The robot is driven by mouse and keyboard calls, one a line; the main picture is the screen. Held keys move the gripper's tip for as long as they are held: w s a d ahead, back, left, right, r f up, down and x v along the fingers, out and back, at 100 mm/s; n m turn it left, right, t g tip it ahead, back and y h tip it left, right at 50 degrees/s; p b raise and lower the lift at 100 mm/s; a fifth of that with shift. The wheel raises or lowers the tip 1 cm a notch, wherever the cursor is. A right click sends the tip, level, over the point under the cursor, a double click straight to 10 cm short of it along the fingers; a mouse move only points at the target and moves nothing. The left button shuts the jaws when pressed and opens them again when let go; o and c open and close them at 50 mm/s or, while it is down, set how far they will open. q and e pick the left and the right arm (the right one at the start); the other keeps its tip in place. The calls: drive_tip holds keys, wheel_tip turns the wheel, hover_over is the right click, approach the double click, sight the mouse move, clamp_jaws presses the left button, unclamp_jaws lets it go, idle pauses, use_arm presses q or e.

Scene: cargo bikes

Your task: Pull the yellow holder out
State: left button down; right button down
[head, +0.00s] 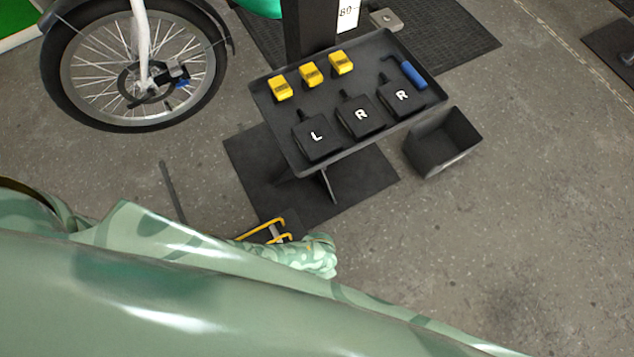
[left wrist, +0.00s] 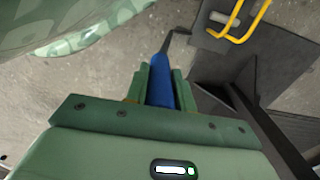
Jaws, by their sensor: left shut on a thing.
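A yellow bent frame (head: 264,231), the likeliest yellow holder, sits on a dark plate on the floor side, partly hidden by my green arm. Its yellow bar (left wrist: 246,22) also shows at the top of the left wrist view, on a dark plate with a pale cylinder. My left gripper (left wrist: 160,70) is shut on a blue-handled tool (left wrist: 160,92) with a dark bent shaft pointing up. The tool is apart from the yellow bar, to its lower left in that view. The left gripper is hidden in the head view. My right gripper is not seen.
A dark tray (head: 262,101) on a stand holds several yellow pieces, black blocks lettered L and R, and another blue-handled tool (head: 412,74). An open dark bin (head: 437,155) stands right of it. A bike wheel (head: 135,65) is at upper left.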

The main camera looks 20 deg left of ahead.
use_arm(q)
drive_tip(key=c, duration=1.2)
unclamp_jaws()
drive_tip(key=shift+o, duration=0.2)
wheel_tip(320, 180, up, 16)
drive_tip(key=p, duration=1.3)
drive_tip(key=shift+r, duration=0.15)
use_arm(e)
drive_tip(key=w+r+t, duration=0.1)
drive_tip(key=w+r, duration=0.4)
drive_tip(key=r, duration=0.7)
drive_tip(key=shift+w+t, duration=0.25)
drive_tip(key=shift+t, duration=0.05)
use_arm(q)
drive_tip(key=shift+d, duration=0.1)
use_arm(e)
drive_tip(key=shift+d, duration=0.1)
